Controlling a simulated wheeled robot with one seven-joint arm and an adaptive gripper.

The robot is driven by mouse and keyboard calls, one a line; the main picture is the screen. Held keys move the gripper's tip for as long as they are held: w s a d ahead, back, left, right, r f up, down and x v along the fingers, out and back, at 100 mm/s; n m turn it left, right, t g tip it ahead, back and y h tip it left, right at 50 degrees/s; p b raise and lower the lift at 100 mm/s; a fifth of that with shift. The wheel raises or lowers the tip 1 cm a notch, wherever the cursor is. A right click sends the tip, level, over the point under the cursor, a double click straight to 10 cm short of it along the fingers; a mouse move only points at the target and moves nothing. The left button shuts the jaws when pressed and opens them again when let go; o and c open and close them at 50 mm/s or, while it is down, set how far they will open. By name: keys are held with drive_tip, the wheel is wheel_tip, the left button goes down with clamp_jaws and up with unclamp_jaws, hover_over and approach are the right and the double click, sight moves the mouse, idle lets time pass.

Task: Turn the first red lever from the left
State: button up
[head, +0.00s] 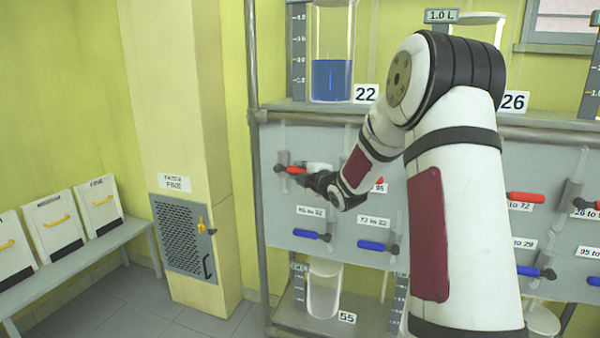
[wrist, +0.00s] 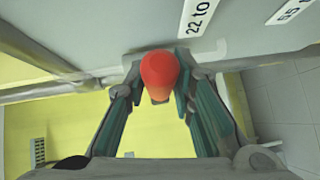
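The first red lever from the left (head: 290,170) sits at the upper left of the grey panel and points sideways. My gripper (head: 306,179) is at this lever, partly hiding it in the head view. In the wrist view the lever's rounded red end (wrist: 160,75) lies between the two fingertips of my gripper (wrist: 160,92). The fingers stand apart on either side of it, with narrow gaps that look clear. Whether a finger touches it is hard to see.
Blue levers (head: 312,236) (head: 378,246) sit lower on the panel (head: 345,150). Another red lever (head: 525,198) is to the right of my arm. A glass vessel with blue liquid (head: 332,80) stands on the shelf above. A pillar (head: 175,120) stands left of the rack.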

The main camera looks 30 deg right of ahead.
clamp_jaws()
